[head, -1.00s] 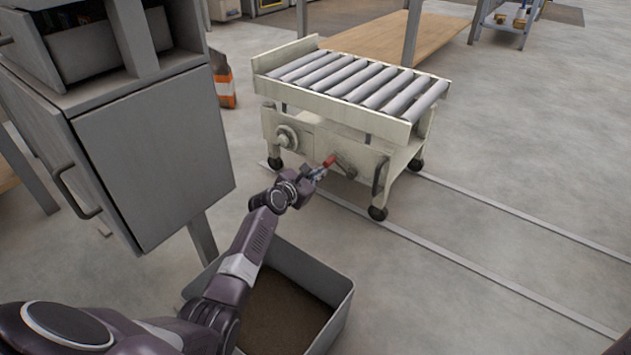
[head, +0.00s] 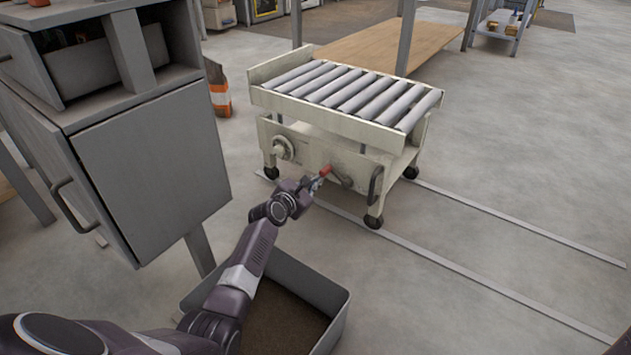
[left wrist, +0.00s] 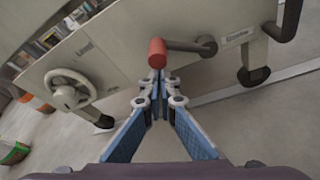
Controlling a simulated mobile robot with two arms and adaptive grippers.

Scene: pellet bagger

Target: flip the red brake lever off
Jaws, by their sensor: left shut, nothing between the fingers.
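The brake lever (left wrist: 185,45) is a dark bar with a red grip, fixed to the side panel of a cream roller cart (head: 300,145). Its red grip also shows in the head view (head: 325,171). In the left wrist view the lever runs from a pivot at the right to the red end at the left. My left gripper (left wrist: 158,78) is shut and empty, with its blue fingertips right at the red end, just below it in the picture. I cannot tell whether they touch. In the head view the left gripper (head: 313,183) reaches the cart's front side. My right gripper is out of view.
A handwheel (left wrist: 68,90) is on the panel left of the lever, and a dark curved handle (left wrist: 287,18) is to the right. A grey cabinet (head: 150,160) stands left of my arm. An open bin (head: 335,320) with brown contents is below it. Floor at right is clear.

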